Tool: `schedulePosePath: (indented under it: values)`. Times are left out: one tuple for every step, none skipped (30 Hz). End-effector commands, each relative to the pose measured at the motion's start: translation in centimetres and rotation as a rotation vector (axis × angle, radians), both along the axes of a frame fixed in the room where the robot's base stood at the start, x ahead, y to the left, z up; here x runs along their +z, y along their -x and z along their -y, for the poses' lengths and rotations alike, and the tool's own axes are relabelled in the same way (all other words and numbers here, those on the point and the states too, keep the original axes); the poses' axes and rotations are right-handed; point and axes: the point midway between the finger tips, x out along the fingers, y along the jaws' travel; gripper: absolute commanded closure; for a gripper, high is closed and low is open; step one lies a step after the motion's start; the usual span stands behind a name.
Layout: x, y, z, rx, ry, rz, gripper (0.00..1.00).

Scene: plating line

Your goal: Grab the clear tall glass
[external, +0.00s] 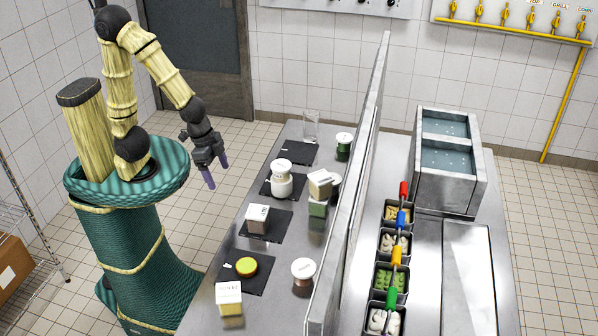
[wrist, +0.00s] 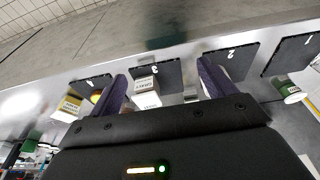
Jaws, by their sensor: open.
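The clear tall glass (external: 311,126) stands upright at the far end of the steel counter, just behind the farthest black mat, in the external view. I cannot make it out in the wrist view. My gripper (external: 215,170) is open and empty, with its purple fingers pointing down. It hangs to the left of the counter, apart from the glass and nearer the camera. In the wrist view, my gripper (wrist: 162,72) has its two fingers spread wide, with nothing held between them.
A green jar with a white lid (external: 344,145) stands right of the glass. A white jar (external: 281,180), a white box (external: 257,219) and a yellow-green round item (external: 246,266) sit on mats. A tall metal divider (external: 350,190) runs along the counter's right side.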

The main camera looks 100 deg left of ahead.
Motion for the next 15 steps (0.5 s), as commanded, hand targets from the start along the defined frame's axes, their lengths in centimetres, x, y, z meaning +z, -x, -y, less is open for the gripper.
schedulePosePath:
  values:
    - [0.0, 0.0, 0.0, 0.000, 0.000, 0.000, 0.20]
    - [0.0, 0.0, 0.0, 0.000, 0.000, 0.000, 0.20]
    - [0.0, 0.0, 0.0, 0.000, 0.000, 0.000, 0.20]
    - [0.0, 0.0, 0.0, 0.000, 0.000, 0.000, 0.20]
    - [0.0, 0.0, 0.0, 0.000, 0.000, 0.000, 0.20]
    - [0.0, 0.0, 0.0, 0.000, 0.000, 0.000, 0.20]
    - [0.0, 0.0, 0.0, 0.000, 0.000, 0.000, 0.20]
    - [0.0, 0.0, 0.0, 0.000, 0.000, 0.000, 0.20]
    - [0.1, 0.0, 0.0, 0.000, 0.000, 0.001, 0.20]
    - [0.3, 0.0, 0.0, 0.000, 0.000, 0.002, 0.20]
    - [0.4, -0.1, 0.0, 0.000, 0.000, 0.003, 0.20]
    - [0.8, -0.1, 0.0, 0.000, 0.000, 0.005, 0.20]
    - [1.1, -0.1, 0.0, 0.000, 0.000, 0.005, 0.20]
    - [1.4, -0.1, 0.0, 0.000, 0.000, 0.005, 0.20]
    - [2.0, -0.1, 0.0, 0.000, 0.000, 0.006, 0.20]
